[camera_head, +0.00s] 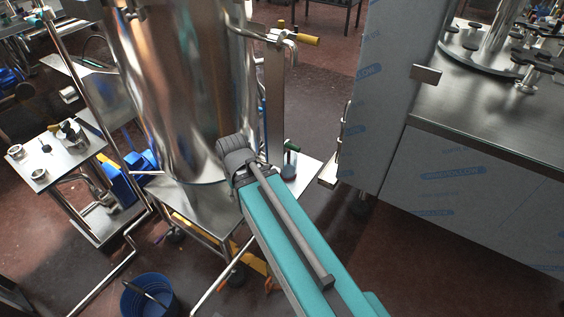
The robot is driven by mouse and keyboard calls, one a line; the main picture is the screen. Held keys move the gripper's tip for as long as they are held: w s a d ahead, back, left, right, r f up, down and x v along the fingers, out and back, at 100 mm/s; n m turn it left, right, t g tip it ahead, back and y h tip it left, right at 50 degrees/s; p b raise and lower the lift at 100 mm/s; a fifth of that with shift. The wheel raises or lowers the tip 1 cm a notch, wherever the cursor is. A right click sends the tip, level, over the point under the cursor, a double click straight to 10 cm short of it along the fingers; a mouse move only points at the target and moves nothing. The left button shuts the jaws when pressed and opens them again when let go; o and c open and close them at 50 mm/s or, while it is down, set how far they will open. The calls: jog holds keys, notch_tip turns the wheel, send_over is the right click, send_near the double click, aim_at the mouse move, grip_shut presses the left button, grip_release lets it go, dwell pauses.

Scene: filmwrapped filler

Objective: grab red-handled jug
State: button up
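I cannot make out a red-handled jug in the head view. A small clear vessel (289,166) with a dark green upper part or handle stands on a low steel shelf, just right of my arm's dark joint. My teal arm reaches up from the lower right to that grey joint, in front of the large steel tank. My gripper does not show, and what lies beyond the joint is hidden.
A large shiny steel tank (175,95) stands at centre left. A film-covered cabinet (460,190) with a steel top fills the right. A blue bucket (150,297) is at the bottom left. A small steel table (48,158) stands left. Dark floor is open between.

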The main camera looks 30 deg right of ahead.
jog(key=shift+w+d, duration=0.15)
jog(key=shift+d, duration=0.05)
